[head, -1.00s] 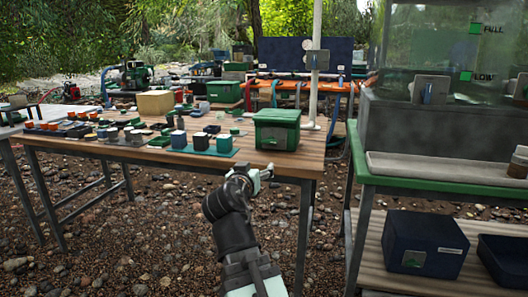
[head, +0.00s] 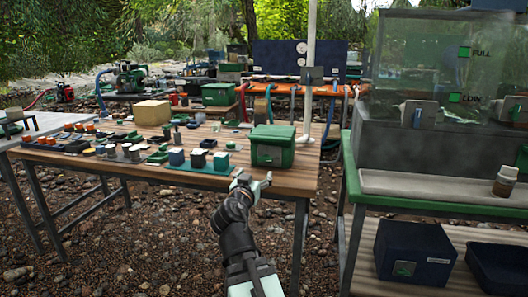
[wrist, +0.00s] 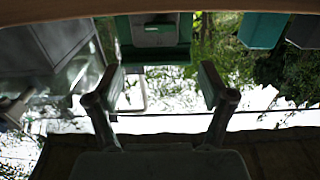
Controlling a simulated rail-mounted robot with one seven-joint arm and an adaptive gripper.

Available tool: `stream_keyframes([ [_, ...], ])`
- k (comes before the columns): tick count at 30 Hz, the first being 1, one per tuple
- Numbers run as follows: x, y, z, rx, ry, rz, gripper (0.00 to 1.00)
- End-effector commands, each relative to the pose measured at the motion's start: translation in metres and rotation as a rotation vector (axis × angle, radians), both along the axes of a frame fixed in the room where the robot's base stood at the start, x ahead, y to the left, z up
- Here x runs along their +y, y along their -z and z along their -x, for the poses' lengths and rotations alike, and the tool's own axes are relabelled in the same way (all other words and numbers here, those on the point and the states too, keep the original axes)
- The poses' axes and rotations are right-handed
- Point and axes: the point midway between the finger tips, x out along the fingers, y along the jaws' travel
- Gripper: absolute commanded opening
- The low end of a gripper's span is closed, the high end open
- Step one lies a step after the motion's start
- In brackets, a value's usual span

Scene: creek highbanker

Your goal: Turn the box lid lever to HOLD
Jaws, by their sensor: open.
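A green lidded box (head: 273,146) stands near the front right corner of the wooden table. Its near face carries a small pale plate, but I cannot make out the lever or its marking. My gripper (head: 251,183) is at the table's front edge, just below and in front of the box, apart from it. In the wrist view my gripper (wrist: 160,85) is open with nothing between the fingers. The box (wrist: 152,52) shows beyond the fingertips at the top, with a grey plate (wrist: 153,33) on it. The fingers do not appear to touch it.
The wooden table (head: 120,164) holds several small blocks and a cardboard-coloured box (head: 153,112). A white pipe (head: 309,105) rises behind the green box. A green-edged bench (head: 440,209) with a tank stands at right, with a dark blue box (head: 403,252) on its lower shelf.

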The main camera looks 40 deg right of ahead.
Motion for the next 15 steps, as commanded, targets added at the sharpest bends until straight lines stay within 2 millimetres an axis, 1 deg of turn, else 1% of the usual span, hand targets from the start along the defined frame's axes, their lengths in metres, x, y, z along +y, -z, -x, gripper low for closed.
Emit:
stream_keyframes([
  [1, -0.003, -0.006, -0.002, 0.003, 0.000, 0.000, 0.81],
  [4, -0.008, -0.005, -0.006, 0.003, -0.001, -0.003, 0.81],
  [11, -0.030, -0.005, -0.023, 0.004, -0.001, -0.002, 0.81],
  [12, -0.036, 0.000, -0.029, 0.003, -0.001, -0.002, 0.81],
  [15, -0.052, 0.002, -0.042, 0.001, -0.001, -0.001, 0.81],
])
